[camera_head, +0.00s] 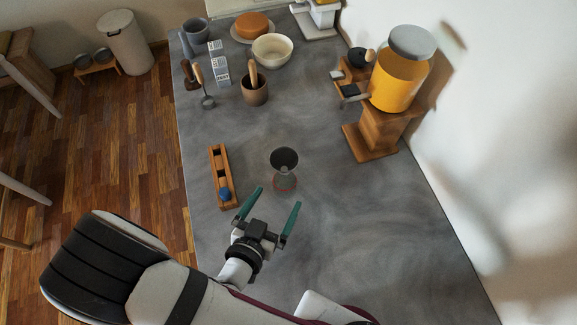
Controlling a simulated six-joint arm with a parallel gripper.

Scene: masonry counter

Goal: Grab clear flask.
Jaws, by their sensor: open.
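The clear flask (285,178) stands upright on the grey counter, near its middle. It is see-through, with a wide, dark-looking top and some reddish colour low down. My gripper (274,198) is open, with two green fingers pointing away from me toward the flask. The flask is just beyond the fingertips, a little to the right of the midpoint between them. Nothing is between the fingers that I can see. Whether the fingertips touch the flask cannot be told from this one view, but they look apart from it.
A wooden rack (220,172) holding a blue ball (225,193) lies close left of the flask. A yellow dispenser (398,80) on a wooden stand is at the right by the wall. Cups, bowls and small boxes fill the far end. The counter (340,235) right of my gripper is clear.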

